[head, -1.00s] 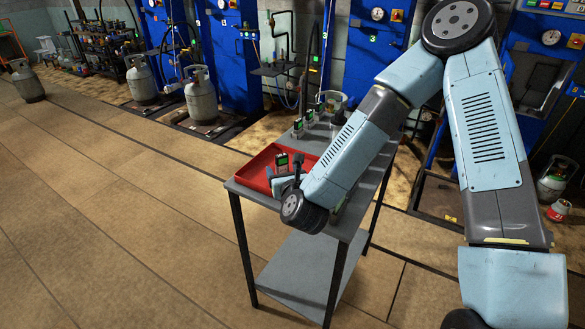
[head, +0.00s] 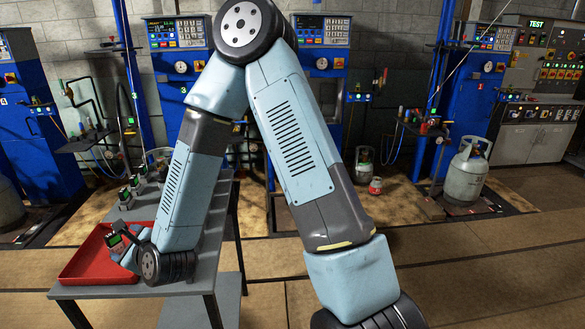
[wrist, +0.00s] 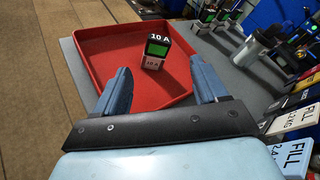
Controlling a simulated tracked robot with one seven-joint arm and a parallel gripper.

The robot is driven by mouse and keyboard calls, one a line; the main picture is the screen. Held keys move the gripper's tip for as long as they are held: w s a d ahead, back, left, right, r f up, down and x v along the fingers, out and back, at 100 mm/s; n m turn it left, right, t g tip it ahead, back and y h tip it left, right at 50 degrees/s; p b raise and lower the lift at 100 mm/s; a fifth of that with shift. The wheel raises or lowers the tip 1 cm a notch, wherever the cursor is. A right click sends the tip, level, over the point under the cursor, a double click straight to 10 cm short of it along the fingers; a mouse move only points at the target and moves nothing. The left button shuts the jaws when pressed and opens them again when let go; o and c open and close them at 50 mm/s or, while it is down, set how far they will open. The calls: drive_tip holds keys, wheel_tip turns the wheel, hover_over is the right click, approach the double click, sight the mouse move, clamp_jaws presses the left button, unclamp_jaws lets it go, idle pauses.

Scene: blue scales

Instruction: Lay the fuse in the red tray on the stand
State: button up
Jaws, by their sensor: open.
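The fuse (wrist: 155,52), a small dark and pale block marked "10 A" with a green face, stands upright inside the red tray (wrist: 95,50). It also shows in the head view (head: 116,240), beside my gripper. The red tray (head: 95,277) sits on the grey stand (head: 205,268), at its left end. My gripper (wrist: 161,66) is open, with its two blue fingers spread over the near part of the tray. The fuse is beyond the fingertips and between their lines, with no visible contact. The fuse's base is clear in the wrist view.
Several similar small devices (head: 133,182) stand on the stand behind the tray. Blocks labelled "FILL" (wrist: 293,122) lie at the right in the wrist view. Blue filling machines line the wall, and a gas cylinder (head: 465,170) stands at right. Floor in front is clear.

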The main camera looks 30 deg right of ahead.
drive_tip(key=s+d+r+n+g+h, duration=0.1)
drive_tip(key=d+r+n+g+h, duration=0.1)
drive_tip(key=d+r+n, duration=0.6)
drive_tip(key=s+d+r+n+g+h, duration=0.25)
drive_tip(key=d+r+n, duration=0.35)
drive_tip(key=d+n, duration=0.35)
drive_tip(key=s+d+r+n+g+h, duration=0.1)
drive_tip(key=s+d+r+n, duration=0.2)
drive_tip(key=s+d+r, duration=0.2)
drive_tip(key=s+d+r+n+g+h, duration=0.1)
drive_tip(key=s+d+r+n, duration=0.3)
drive_tip(key=s+d, duration=0.8)
drive_tip(key=shift+s+r+h, duration=0.35)
drive_tip(key=shift+s+r, duration=0.1)
drive_tip(key=shift+s, duration=0.7)
drive_tip(key=shift+d+g, duration=0.2)
drive_tip(key=shift+g, duration=0.05)
